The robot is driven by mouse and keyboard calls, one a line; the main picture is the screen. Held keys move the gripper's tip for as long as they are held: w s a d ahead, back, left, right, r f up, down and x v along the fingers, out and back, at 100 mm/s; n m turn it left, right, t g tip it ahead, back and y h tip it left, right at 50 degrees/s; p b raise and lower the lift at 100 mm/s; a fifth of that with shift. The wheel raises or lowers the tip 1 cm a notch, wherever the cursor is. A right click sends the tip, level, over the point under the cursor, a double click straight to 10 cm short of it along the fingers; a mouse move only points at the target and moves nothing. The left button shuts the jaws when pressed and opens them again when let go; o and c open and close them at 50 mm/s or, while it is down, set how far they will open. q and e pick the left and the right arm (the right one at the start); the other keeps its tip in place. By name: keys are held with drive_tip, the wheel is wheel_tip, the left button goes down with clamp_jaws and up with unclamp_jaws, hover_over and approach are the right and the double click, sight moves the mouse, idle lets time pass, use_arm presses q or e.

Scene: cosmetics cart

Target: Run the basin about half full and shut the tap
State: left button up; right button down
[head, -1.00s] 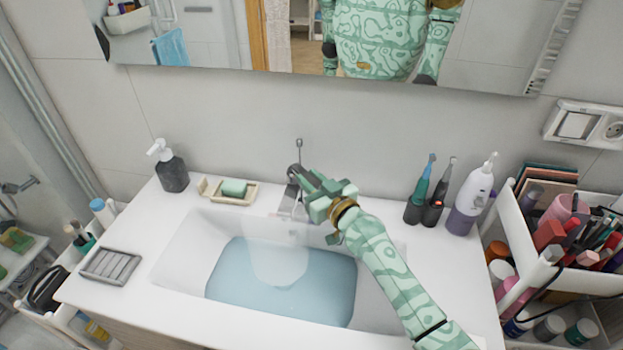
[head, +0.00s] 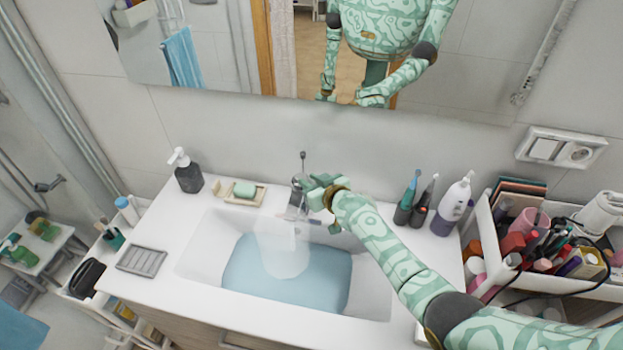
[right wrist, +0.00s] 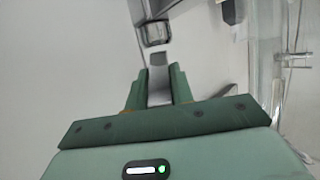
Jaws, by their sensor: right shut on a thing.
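The white basin (head: 205,262) is set in the countertop and holds pale blue water (head: 290,280) over its floor, below the rim. The metal tap (head: 297,196) stands at its back edge, with a thin upright rod behind it. A wide translucent stream (head: 283,248) shows between tap and water. My right gripper (head: 312,186) is at the tap top and hides part of it. In the right wrist view, its fingers (right wrist: 158,88) are closed around a grey metal piece, seemingly the tap lever (right wrist: 158,62). My left gripper is not in view.
A soap dispenser (head: 187,172) and a soap dish (head: 226,196) stand left of the tap. A ridged tray (head: 142,262) lies front left. Electric toothbrushes (head: 414,205) and a white-purple bottle (head: 452,206) stand at right, beside a crowded cosmetics cart (head: 485,235).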

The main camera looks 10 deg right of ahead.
drive_tip(key=c, duration=1.2)
unclamp_jaws()
drive_tip(key=shift+s+d+r+p, duration=0.2)
drive_tip(key=shift+s+p, duration=0.15)
drive_tip(key=shift+s, duration=0.05)
drive_tip(key=p+v, duration=0.3)
drive_tip(key=v, duration=1.2)
drive_tip(key=shift+s, duration=0.15)
